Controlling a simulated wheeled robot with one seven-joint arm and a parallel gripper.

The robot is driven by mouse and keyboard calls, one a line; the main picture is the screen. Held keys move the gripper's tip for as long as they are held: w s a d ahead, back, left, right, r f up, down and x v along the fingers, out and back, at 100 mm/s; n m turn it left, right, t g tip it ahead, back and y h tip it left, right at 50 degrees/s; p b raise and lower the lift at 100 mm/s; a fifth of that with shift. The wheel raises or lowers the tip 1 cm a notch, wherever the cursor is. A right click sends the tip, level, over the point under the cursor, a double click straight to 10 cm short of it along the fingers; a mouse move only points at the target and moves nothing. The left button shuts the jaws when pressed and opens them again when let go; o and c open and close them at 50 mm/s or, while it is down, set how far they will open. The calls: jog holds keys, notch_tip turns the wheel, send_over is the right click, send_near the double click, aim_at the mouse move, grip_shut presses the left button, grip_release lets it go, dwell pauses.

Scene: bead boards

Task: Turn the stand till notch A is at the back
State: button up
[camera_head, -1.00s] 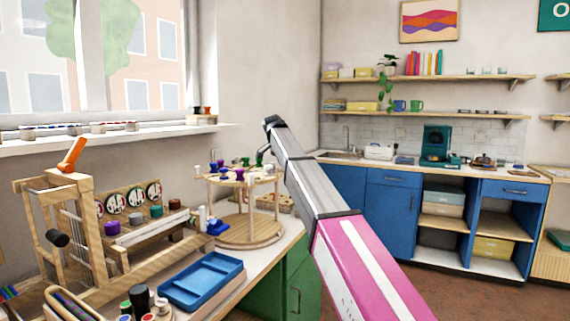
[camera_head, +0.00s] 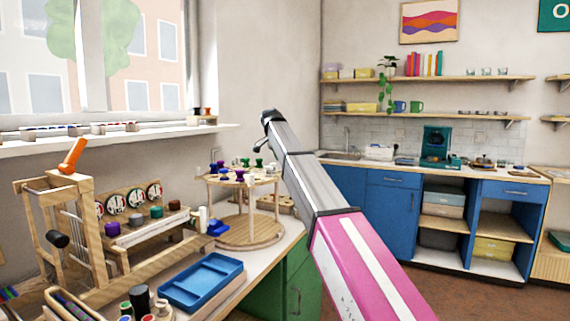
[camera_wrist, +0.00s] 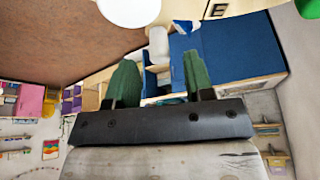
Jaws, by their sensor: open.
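The stand (camera_head: 250,235) is a two-tier round wooden turntable on the bench, left of my arm in the head view. Its upper disc rests on posts and carries several small purple, green, white and red pieces. Notch A cannot be made out at this size, so its direction cannot be told. My gripper's two green fingers (camera_wrist: 161,82) are spread apart and empty in the wrist view. The stand cannot be made out there. In the head view the end of my arm is raised above and right of the stand, apart from its upper disc, with the fingers mostly hidden.
A blue tray (camera_head: 243,283) lies in front of the stand. A wooden frame with an orange lever (camera_head: 73,153) and a rack with round dials (camera_head: 136,199) stand to the left. The window sill (camera_head: 150,135) runs behind. Blue cabinets (camera_head: 393,225) stand across the room.

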jog(key=v, duration=0.7)
jog(key=shift+r, duration=0.25)
jog(key=shift+s+a, duration=0.1)
